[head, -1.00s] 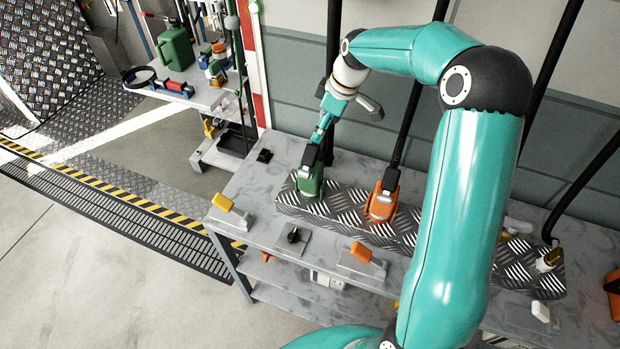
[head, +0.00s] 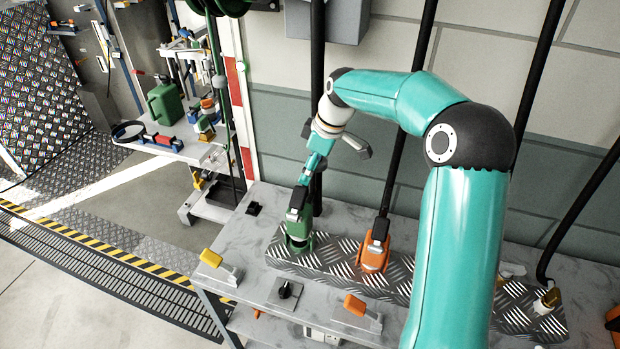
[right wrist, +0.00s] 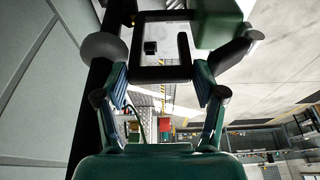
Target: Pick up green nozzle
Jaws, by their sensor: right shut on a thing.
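The green nozzle (head: 299,230) stands upright at the left end of a diamond-plate strip (head: 340,262) on the grey bench. My right gripper (head: 302,192) comes down on it from above and is shut on its upper part. In the right wrist view, the two fingers (right wrist: 160,82) stand on either side of a dark frame-shaped part, and a green part (right wrist: 216,22) shows beyond them. The exact contact is hard to see. My left gripper is not in view.
An orange nozzle (head: 374,255) stands right of the green one on the strip. A black upright hose or pole (head: 317,90) runs close behind my gripper. Yellow (head: 211,258) and orange (head: 354,304) levers and a black knob (head: 286,290) line the bench front.

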